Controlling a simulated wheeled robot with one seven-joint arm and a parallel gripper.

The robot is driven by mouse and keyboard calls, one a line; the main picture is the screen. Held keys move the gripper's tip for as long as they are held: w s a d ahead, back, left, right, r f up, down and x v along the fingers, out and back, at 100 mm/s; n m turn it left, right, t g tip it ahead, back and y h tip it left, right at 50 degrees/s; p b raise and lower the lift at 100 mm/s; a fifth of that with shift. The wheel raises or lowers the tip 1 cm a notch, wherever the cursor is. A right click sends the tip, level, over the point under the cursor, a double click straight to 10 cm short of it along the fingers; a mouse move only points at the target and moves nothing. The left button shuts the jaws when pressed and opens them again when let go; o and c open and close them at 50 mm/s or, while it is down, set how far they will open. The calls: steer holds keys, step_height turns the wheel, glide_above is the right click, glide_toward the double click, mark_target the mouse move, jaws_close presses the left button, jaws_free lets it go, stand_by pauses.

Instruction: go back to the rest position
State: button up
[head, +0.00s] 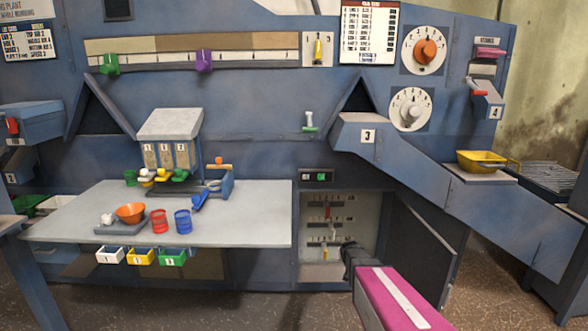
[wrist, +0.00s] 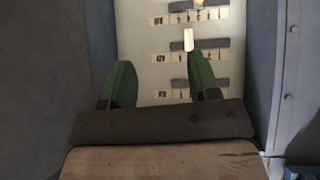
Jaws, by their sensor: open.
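My gripper (wrist: 162,82) shows in the wrist view with its two green fingers spread apart and nothing between them. It faces the pale panel (wrist: 172,60) inside an open cabinet. The panel has rows of dark slots with labels. A white handle (wrist: 188,40) on it shows beyond and between the fingers. In the head view my magenta arm reaches up from the bottom right to the cabinet opening. The fingertips are hard to make out there. The panel (head: 345,238) carries a red slider (head: 327,212) and a yellow slider (head: 325,252).
The cabinet door (head: 422,240) stands open, right of my arm.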

steer(key=s+a+r+g, duration=0.2)
steer(key=s+g, duration=0.1)
steer(key=s, duration=0.6)
steer(key=s+a+r+g+y, duration=0.1)
steer(key=s+a+r+g, duration=0.1)
steer(key=s, duration=0.7)
steer(key=s+a+r+g, duration=0.1)
steer(key=s+r+g, duration=0.3)
steer(key=s, duration=0.5)
steer(key=shift+s+a+n+y, duration=0.25)
steer(key=shift+a+n+y, duration=0.05)
steer(key=shift+a+n, duration=0.1)
